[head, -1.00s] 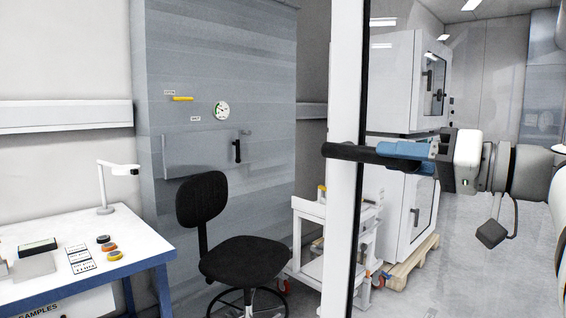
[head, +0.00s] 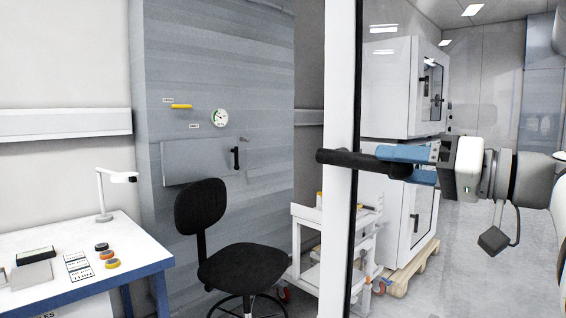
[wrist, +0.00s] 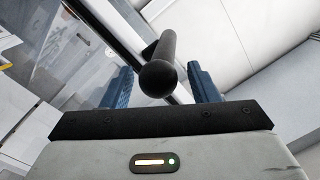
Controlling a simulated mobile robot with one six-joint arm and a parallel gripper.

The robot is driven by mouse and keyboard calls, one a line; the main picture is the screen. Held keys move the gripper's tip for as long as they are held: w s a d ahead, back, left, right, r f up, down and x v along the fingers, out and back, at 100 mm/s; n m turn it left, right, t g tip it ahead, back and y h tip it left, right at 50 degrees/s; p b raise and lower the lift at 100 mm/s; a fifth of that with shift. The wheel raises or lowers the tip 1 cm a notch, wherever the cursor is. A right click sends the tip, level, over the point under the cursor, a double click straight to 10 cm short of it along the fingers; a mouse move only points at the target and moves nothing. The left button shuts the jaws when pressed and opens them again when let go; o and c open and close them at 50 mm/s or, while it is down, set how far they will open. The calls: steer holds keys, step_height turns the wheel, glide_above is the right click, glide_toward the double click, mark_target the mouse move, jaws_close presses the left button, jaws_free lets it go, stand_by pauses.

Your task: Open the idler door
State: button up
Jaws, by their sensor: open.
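A door with a white upright frame (head: 341,240) and a clear pane stands close in front of me in the head view. I take it as the idler door; no label shows on it. A black bar handle (head: 345,158) sticks out from the frame at mid-height. My gripper (head: 405,163), with blue fingers, is at the right end of the handle. In the wrist view the rounded handle end (wrist: 158,77) lies between the two open fingers of my gripper (wrist: 160,87), with a gap on each side. Whether the door is ajar is hard to tell.
Behind the frame are a white cart (head: 305,212) and stacked white cabinets (head: 390,85) on a pallet. A black chair (head: 245,268) and a white table (head: 60,290) stand at the left. A grey cabinet (head: 240,60) is at the back. Open floor (head: 465,260) lies at the right.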

steer(key=v, duration=0.7)
steer(key=shift+s+d, duration=0.2)
steer(key=shift+d, duration=0.15)
